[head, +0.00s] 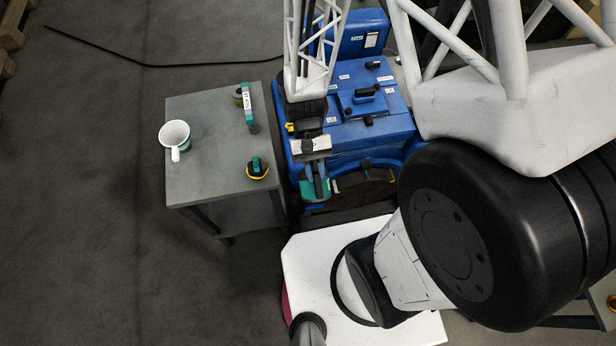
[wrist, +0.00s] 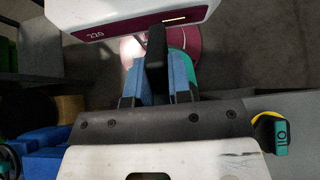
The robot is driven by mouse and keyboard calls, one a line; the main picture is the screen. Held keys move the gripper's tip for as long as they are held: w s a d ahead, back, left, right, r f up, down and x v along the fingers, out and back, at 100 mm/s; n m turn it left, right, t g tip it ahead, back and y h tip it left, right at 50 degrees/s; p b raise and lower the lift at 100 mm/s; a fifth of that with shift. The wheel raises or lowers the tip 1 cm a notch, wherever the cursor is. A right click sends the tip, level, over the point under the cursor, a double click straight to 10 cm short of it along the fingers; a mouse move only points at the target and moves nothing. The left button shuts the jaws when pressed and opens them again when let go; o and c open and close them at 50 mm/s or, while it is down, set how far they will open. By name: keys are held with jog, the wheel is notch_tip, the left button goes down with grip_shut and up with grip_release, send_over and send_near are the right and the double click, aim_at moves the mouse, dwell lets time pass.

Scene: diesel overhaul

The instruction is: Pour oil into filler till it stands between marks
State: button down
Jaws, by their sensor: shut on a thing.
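My gripper (head: 317,180) hangs in front of the left part of the blue engine (head: 352,132). It is shut on a black and teal thing (wrist: 155,50), whose black part stands between the blue finger pads in the wrist view. The teal part lies behind the pads, and I cannot tell what the thing is. A white mug-like jug (head: 175,136) stands on the grey table, apart from my gripper; its inside looks pale. Black fittings (head: 366,94) sit on the engine's top; I cannot tell which is the filler. No level marks can be made out.
The grey table (head: 205,107) left of the engine also bears a teal, labelled tool (head: 249,103) and a round black, yellow and teal thing (head: 257,169). A black cable (head: 150,65) lies on the floor behind. My arm covers the right side. The table's middle is clear.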

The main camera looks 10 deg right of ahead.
jog(key=shift+w+r+g, duration=0.25)
jog(key=shift+w+g, duration=0.3)
jog(key=shift+g, duration=0.15)
jog(key=shift+w+r+g, duration=0.25)
jog(key=shift+w+g, duration=0.3)
jog(key=shift+g, duration=0.15)
dwell(4.0)
jog(key=shift+w+r+g, duration=0.6)
jog(key=shift+w+g, duration=0.05)
jog(key=shift+g, duration=0.05)
dwell(1.9)
